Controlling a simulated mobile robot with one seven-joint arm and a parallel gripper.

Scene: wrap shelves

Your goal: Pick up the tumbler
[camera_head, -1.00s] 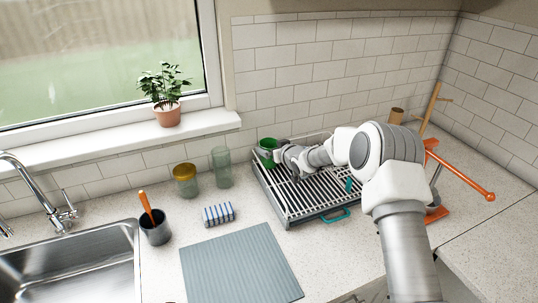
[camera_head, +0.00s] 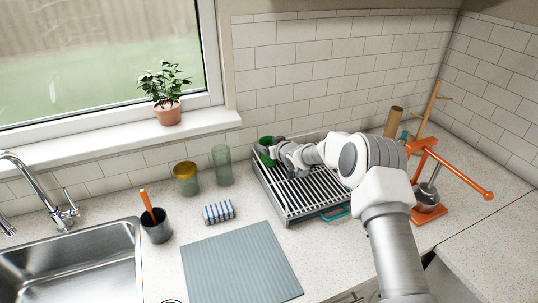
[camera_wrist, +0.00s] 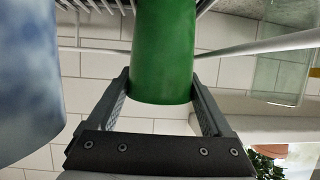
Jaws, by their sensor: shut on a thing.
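The green tumbler (camera_head: 266,141) is at the back left corner of the dish rack in the head view. My gripper (camera_head: 271,152) is around it and hides part of it. In the wrist view the green tumbler (camera_wrist: 163,50) stands between the two dark fingers of my gripper (camera_wrist: 160,80), which are shut on its sides. Whether the tumbler is clear of the rack cannot be told.
The dish rack (camera_head: 284,216) has bare slats under my arm. A blue mottled object (camera_wrist: 28,80) is close beside my gripper. Left of the rack stand a clear glass (camera_head: 222,167) and a yellow-lidded jar (camera_head: 186,178). An orange press (camera_head: 430,214) stands at right.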

